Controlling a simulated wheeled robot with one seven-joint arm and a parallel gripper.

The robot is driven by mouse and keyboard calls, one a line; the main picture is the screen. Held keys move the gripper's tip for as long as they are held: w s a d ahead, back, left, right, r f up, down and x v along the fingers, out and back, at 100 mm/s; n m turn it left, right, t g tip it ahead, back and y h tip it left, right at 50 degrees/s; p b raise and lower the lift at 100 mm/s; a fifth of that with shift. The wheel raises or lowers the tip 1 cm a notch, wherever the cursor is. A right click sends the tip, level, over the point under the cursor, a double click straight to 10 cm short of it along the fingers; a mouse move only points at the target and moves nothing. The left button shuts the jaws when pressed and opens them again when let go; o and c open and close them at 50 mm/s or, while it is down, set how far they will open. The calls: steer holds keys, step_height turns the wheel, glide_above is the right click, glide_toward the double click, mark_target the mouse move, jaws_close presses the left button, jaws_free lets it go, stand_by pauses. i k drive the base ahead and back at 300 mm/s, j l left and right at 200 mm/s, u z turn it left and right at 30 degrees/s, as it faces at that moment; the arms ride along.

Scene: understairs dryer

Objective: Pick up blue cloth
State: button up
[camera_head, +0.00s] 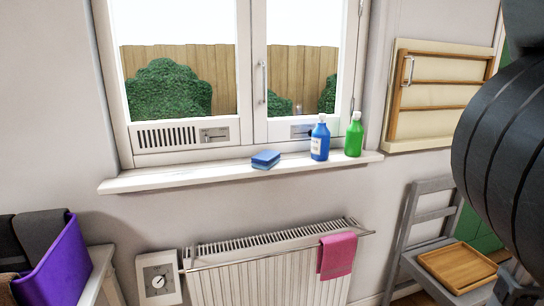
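A small blue folded cloth or sponge (265,160) lies flat on the white windowsill (150,181), left of a blue bottle. It is the only blue cloth-like thing in view, and I cannot tell its material for sure. A large dark link of my arm fills the right edge of the picture, well to the right of the blue piece. My gripper's fingers are not visible.
A blue bottle (320,138) and a green bottle (354,134) stand on the sill. Below, a radiator (265,270) carries a pink cloth (337,256). A purple bin (52,262) with dark cloth is at left; a grey chair (420,262) holds a wooden tray (457,266).

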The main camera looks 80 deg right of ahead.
mark_target(264, 160)
steer(key=i+l+z, duration=0.1)
steer(key=z, duration=0.35)
steer(key=i+l+z, duration=0.1)
steer(key=z, duration=0.4)
steer(key=i+z, duration=0.1)
steer(key=z, duration=0.35)
steer(key=k+j+u, duration=0.2)
steer(key=j, duration=0.4)
steer(key=j+u, duration=0.2)
steer(key=j, duration=0.35)
steer(key=i, duration=0.05)
